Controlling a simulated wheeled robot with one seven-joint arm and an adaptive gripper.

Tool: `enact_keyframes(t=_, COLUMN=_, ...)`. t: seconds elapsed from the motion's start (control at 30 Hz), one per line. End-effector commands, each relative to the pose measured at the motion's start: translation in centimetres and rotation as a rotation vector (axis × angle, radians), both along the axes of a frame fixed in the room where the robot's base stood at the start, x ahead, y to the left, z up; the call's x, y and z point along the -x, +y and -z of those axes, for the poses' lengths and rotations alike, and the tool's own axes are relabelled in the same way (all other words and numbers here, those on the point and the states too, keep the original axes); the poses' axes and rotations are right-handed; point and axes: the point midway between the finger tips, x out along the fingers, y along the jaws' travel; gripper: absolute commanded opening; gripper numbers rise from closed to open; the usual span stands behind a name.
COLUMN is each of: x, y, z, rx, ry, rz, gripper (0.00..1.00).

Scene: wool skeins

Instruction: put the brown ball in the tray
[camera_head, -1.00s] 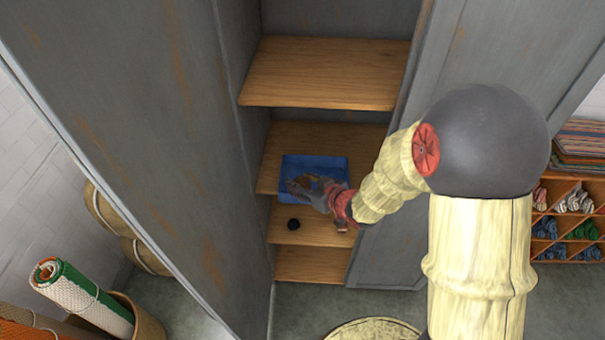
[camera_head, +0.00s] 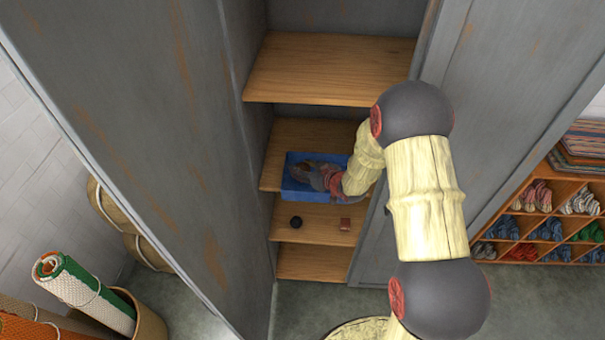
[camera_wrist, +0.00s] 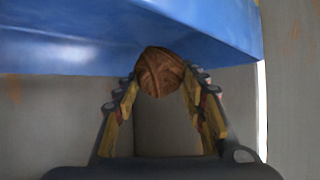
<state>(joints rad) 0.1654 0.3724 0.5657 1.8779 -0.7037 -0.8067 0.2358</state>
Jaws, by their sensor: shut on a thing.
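The brown ball (camera_wrist: 161,72) is a ridged, wound ball held between the fingertips of my gripper (camera_wrist: 162,80) in the wrist view. The blue tray (camera_wrist: 60,45) fills the top of that view, behind the ball's upper part; I cannot tell whether they touch. In the head view the blue tray (camera_head: 300,194) stands on a wooden shelf inside the grey cabinet. There my gripper (camera_head: 306,173) overlaps the tray's opening, reaching in from the right, and its fingers and the ball are not clear.
Another wooden shelf (camera_head: 330,68) is above. Grey cabinet sides (camera_head: 180,120) flank the opening. A rack of skeins (camera_head: 550,215) stands at the right.

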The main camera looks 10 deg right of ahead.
Motion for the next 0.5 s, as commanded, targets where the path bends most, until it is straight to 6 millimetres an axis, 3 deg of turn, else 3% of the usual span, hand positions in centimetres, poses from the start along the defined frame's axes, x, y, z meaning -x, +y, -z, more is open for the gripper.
enact_keyframes(t=0.23, x=-0.3, y=-0.1, z=3.2, rx=-0.001, ry=0.003, rz=0.001, gripper=0.18)
enact_keyframes(t=0.5, x=-0.3, y=-0.1, z=3.4, rx=0.0, ry=-0.001, rz=0.0, gripper=0.18)
